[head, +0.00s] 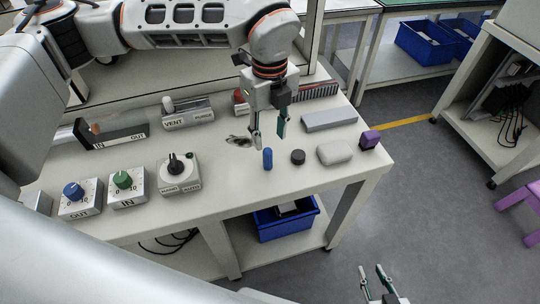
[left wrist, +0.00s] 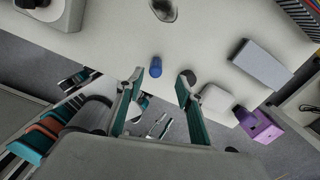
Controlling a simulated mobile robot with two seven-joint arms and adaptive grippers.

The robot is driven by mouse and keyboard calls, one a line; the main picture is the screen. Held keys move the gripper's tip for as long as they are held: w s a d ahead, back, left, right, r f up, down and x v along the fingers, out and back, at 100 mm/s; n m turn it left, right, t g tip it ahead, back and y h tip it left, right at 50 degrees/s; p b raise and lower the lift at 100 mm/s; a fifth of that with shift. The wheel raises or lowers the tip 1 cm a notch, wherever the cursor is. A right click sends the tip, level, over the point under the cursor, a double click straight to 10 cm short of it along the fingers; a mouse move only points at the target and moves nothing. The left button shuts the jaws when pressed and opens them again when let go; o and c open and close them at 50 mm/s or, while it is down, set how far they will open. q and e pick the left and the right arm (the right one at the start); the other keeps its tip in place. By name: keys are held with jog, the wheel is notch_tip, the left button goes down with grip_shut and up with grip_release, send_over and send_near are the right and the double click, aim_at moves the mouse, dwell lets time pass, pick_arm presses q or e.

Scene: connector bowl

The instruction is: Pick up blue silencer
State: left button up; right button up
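The blue silencer (head: 267,159), a small upright blue cylinder, stands on the white table near its front edge. It also shows in the left wrist view (left wrist: 156,66), just beyond the gap between the fingertips. My left gripper (head: 268,136) is open and empty, pointing down above and slightly behind the silencer, apart from it. Its two spread fingers show in the left wrist view (left wrist: 160,81). My right gripper (head: 371,268) is open and empty, low at the bottom of the head view, away from the table.
A black round piece (head: 298,157) stands close right of the silencer. A knob box (head: 179,174) is to the left. A blue bin (head: 272,226) sits below.

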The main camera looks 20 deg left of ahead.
aim_at(266, 149)
pick_arm(q)
jog(key=f, duration=0.5)
jog(key=shift+s+a+f, duration=0.25)
jog(key=shift+s+f, duration=0.1)
jog(key=shift+f, duration=0.4)
jog(key=c, duration=1)
